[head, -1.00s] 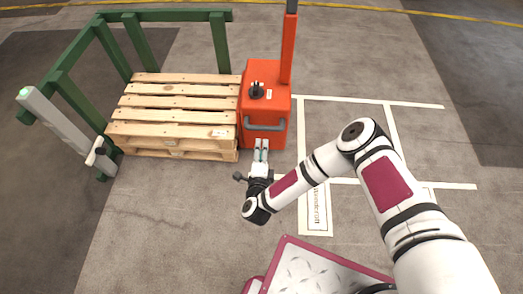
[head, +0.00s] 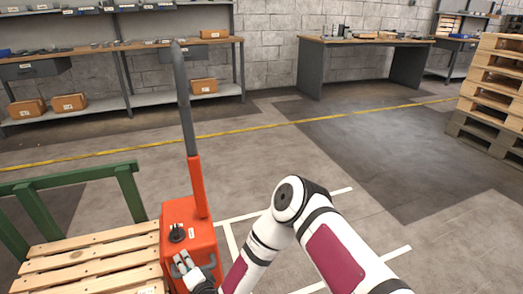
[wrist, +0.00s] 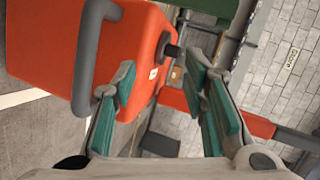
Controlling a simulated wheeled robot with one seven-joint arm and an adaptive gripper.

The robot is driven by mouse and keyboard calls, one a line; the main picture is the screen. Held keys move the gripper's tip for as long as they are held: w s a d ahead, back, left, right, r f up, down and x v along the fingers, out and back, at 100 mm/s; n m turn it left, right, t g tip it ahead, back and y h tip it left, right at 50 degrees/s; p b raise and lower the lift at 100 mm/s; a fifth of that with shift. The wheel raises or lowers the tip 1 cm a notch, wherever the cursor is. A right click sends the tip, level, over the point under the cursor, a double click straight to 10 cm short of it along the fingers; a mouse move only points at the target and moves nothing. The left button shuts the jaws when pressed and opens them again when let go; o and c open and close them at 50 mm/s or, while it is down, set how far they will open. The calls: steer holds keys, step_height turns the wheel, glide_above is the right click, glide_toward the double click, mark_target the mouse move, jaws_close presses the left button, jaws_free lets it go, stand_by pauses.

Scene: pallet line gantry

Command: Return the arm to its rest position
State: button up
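My arm reaches from the lower right of the head view, bent at the elbow, toward the orange pallet-truck body (head: 207,232). My gripper (head: 183,263) is at the bottom of that view, in front of the orange body's near face, its lower part cut off by the frame edge. In the wrist view my gripper (wrist: 160,82) has its two teal-padded fingers spread apart with nothing held between them. The orange body (wrist: 45,50) and its grey bar handle (wrist: 88,50) are close on the left there. I cannot tell whether a finger touches them.
A wooden pallet (head: 90,268) and a green rail (head: 70,175) lie left of the truck. The truck's tiller (head: 188,120) stands upright. A shelf bench (head: 130,45) and a desk (head: 365,40) stand at the back. Stacked pallets (head: 495,80) stand right. The middle floor is open.

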steer(key=w+d+r+n+g+h, duration=0.1)
steer(key=w+d+r+n+g, duration=0.2)
steer(key=r, duration=0.5)
steer(key=w+d+r+n+g, duration=0.1)
steer(key=w+d+r+n, duration=0.1)
steer(key=d+r+n, duration=0.4)
steer(key=s+d+r+g+h, duration=0.1)
steer(key=s+d+r+h, duration=0.2)
steer(key=d+r, duration=0.55)
steer(key=s+d+r+g+h, duration=0.1)
steer(key=s+d+r+h, duration=0.25)
steer(key=d+r, duration=0.5)
steer(key=s+d+r+g+h, duration=0.1)
steer(key=s+d+r, duration=0.3)
steer(key=s+d, duration=0.25)
steer(key=s+d+r+g+h, duration=0.1)
steer(key=s+d+r+g, duration=0.1)
steer(key=s+d+r, duration=0.35)
steer(key=s+d+r+m+g, duration=0.1)
steer(key=s+d, duration=0.2)
steer(key=s, duration=0.8)
steer(key=s+d+r+g, duration=0.1)
steer(key=s+d, duration=0.1)
steer(key=s, duration=1)
step_height(320, 180, up, 32)
steer(key=t+p, duration=0.3)
steer(key=p, duration=2.8)
steer(key=shift+w+d+r+t+y+p, duration=0.15)
steer(key=shift+w+d+t+y+p, duration=0.15)
steer(key=shift+w+y+p, duration=0.05)
